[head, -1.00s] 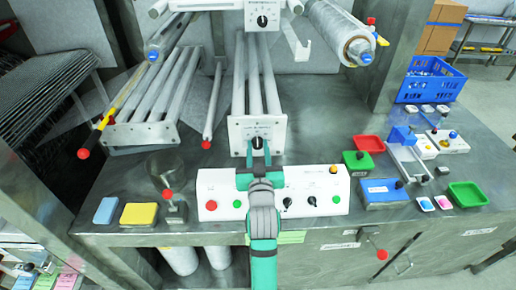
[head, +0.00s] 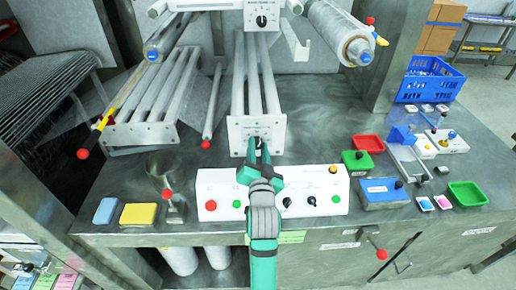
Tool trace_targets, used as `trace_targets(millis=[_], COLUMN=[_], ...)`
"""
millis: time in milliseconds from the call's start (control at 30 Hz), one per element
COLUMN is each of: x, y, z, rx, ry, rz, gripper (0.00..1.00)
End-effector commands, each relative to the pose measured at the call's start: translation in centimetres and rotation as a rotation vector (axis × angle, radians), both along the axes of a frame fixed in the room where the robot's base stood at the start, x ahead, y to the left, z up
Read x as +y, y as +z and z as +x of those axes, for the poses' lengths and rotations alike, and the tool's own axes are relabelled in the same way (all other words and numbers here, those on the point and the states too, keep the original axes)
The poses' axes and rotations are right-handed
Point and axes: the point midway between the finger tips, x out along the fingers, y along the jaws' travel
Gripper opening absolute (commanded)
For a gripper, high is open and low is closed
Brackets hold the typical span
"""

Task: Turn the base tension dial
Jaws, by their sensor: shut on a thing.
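The base tension dial (head: 257,142) is a small dark knob on the pale metal plate (head: 273,127) at the lower end of the rollers, in the middle of the head view. My gripper (head: 257,148), with green fingers, reaches up to the plate from the front. Its fingers are shut on the dial, one on each side, and tilted in the picture. They hide most of the knob, so its pointer cannot be read.
A white control box (head: 318,190) with coloured buttons and black knobs lies under my wrist. A second dial plate (head: 262,15) is above. Red and green trays (head: 467,194) and a blue box (head: 384,194) stand right. Sponges (head: 138,214) lie left.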

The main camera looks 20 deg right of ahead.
Motion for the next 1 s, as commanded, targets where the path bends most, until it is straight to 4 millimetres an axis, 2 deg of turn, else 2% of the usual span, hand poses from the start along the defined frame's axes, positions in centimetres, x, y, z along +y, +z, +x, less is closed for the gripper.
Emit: trace_targets(millis=[400, 933, 967, 1000], x=[-0.17, -0.25, -0.25, -0.23], y=[-0.07, -0.07, -0.07, -0.08], z=[-0.07, -0.09, -0.09, -0.09], rx=[-0.051, -0.057, -0.057, -0.057], ry=[-0.002, -0.004, -0.004, -0.004], rz=[0.178, 0.2, 0.2, 0.2], gripper=[0.06, 0.06, 0.33, 0.43])
